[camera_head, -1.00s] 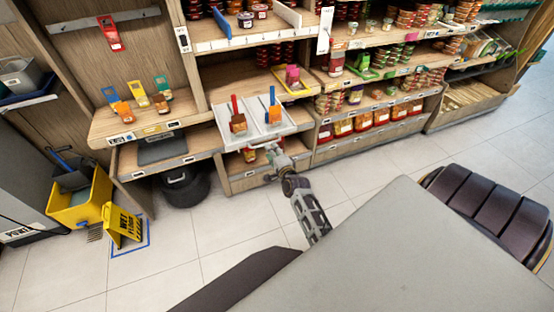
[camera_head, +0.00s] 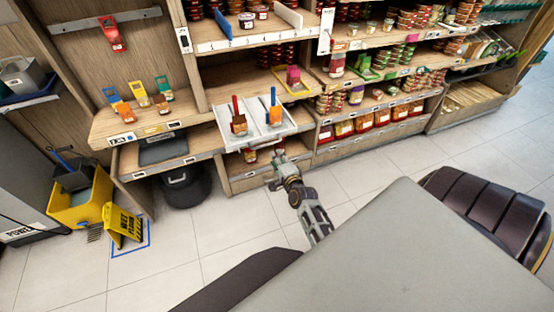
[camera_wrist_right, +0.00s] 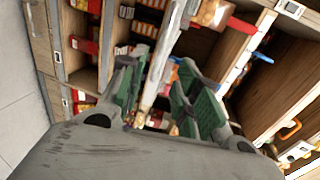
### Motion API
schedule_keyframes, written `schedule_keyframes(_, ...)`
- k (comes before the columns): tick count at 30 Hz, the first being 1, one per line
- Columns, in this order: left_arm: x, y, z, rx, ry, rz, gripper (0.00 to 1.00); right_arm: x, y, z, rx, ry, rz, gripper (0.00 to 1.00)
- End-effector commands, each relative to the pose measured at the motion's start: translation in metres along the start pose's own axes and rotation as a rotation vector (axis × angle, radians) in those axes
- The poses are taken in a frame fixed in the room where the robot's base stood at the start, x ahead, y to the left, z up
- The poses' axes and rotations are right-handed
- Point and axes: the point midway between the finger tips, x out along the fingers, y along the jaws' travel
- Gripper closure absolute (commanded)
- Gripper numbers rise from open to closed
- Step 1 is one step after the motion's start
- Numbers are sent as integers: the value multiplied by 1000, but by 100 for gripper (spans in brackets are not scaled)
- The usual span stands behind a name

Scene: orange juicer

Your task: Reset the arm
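My right arm (camera_head: 312,215) reaches toward the shelves. Its gripper (camera_head: 275,170) is in front of and just below a white two-part tray (camera_head: 254,139) that sticks out from the shelf. In the right wrist view the gripper's green-padded fingers (camera_wrist_right: 160,92) are apart, with nothing held between them. A pale bar shows beyond the gap. The tray holds a red-handled item (camera_head: 238,118) on the left and a blue-handled one (camera_head: 271,108) on the right. My left gripper is out of view.
Shelves with jars (camera_head: 340,128) stand to the right of the tray. A black bin (camera_head: 186,188) stands under the left shelf. A yellow mop bucket (camera_head: 82,200) and wet floor sign (camera_head: 123,226) stand at the left.

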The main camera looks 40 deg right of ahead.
Motion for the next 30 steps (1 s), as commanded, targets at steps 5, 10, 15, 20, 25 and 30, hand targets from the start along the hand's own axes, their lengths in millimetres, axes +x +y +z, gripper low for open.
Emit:
schedule_keyframes(5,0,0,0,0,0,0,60,0,0,0,0,0,0,68)
schedule_keyframes(10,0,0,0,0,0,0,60,0,0,0,-5,0,0,68)
schedule_keyframes(15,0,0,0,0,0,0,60,0,0,0,-56,0,0,68)
schedule_keyframes(20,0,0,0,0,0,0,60,0,1,0,-173,-2,3,68)
schedule_keyframes(25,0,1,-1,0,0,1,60,0,4,1,-364,-5,13,68)
schedule_keyframes(30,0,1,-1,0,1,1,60,0,43,2,-575,-30,82,68)
